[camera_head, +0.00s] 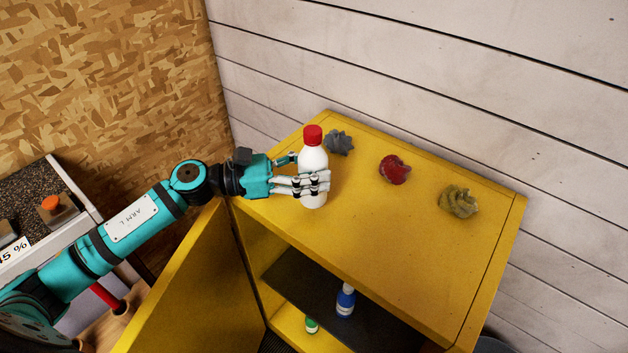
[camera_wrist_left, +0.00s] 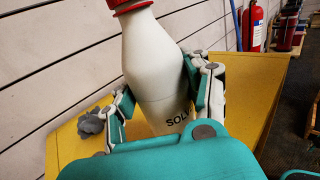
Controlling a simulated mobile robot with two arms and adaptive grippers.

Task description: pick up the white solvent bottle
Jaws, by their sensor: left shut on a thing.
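The white solvent bottle (camera_head: 313,162) with a red cap stands upright at the left part of the yellow cabinet's top. My left gripper (camera_head: 305,183) reaches in from the left, with its fingers around the bottle's lower body, shut on it. In the left wrist view the bottle (camera_wrist_left: 155,65) fills the middle, between the two sides of the gripper (camera_wrist_left: 160,105), with part of its lettering "SOLV" showing. I cannot tell whether the bottle's base touches the cabinet top. My right gripper is not in view.
On the yellow cabinet (camera_head: 390,235) lie a grey crumpled rag (camera_head: 339,142), a red one (camera_head: 394,169) and an olive one (camera_head: 459,201). The cabinet door (camera_head: 190,285) is open. A blue-and-white bottle (camera_head: 345,300) stands inside. A plank wall is behind.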

